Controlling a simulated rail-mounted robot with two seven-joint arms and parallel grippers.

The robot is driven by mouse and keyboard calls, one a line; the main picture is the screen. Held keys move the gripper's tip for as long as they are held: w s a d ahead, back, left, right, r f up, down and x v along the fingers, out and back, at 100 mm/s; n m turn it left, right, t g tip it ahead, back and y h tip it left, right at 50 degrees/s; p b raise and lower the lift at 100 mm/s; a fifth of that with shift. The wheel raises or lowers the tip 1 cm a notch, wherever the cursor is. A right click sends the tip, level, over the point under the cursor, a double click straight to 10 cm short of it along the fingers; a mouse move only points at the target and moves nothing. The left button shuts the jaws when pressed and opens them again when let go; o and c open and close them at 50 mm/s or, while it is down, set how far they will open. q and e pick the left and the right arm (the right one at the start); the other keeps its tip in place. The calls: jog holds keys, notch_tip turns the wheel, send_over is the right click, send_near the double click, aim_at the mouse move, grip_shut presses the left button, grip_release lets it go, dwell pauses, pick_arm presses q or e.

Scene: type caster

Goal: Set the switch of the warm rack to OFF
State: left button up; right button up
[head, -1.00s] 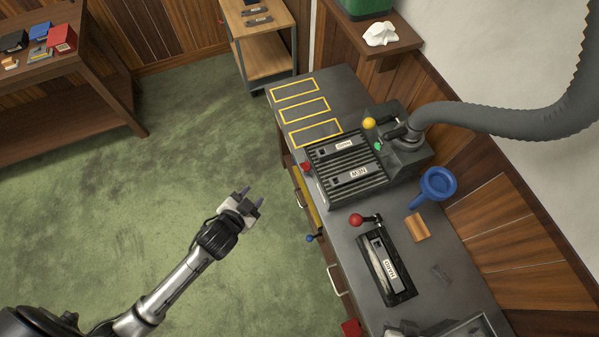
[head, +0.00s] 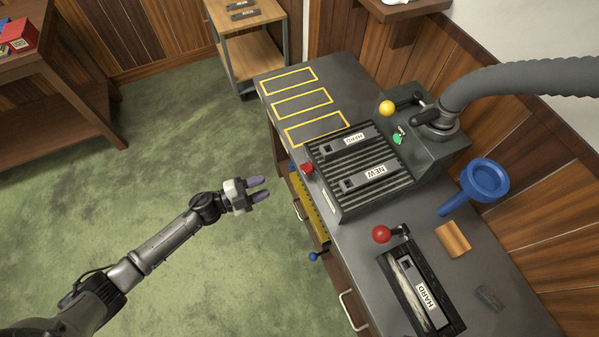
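The warm rack appears to be the dark ribbed block (head: 347,204) on the grey bench, with one mould marked HARD (head: 345,142) and one marked NEW (head: 365,181) on it. A red knob (head: 307,168) sits at its left side. A green part (head: 399,137) and a yellow ball (head: 387,107) are on the housing behind. I cannot tell which of these is the switch, and I read no ON or OFF mark. My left gripper (head: 265,188) is open and empty, left of the rack, above the green floor and touching nothing. My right gripper is out of view.
A red-balled lever (head: 382,234) stands by another HARD mould (head: 428,296) at the bench front. A blue funnel (head: 485,180) and wooden block (head: 454,240) lie to the right. A thick grey hose (head: 520,83) joins the housing. Drawer handles stick out from the bench's left side.

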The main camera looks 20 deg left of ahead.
aim_at(303, 171)
pick_arm(q)
jog(key=b+x, duration=0.1)
jog(key=x, duration=1.2)
jog(key=shift+a, duration=0.1)
grip_shut()
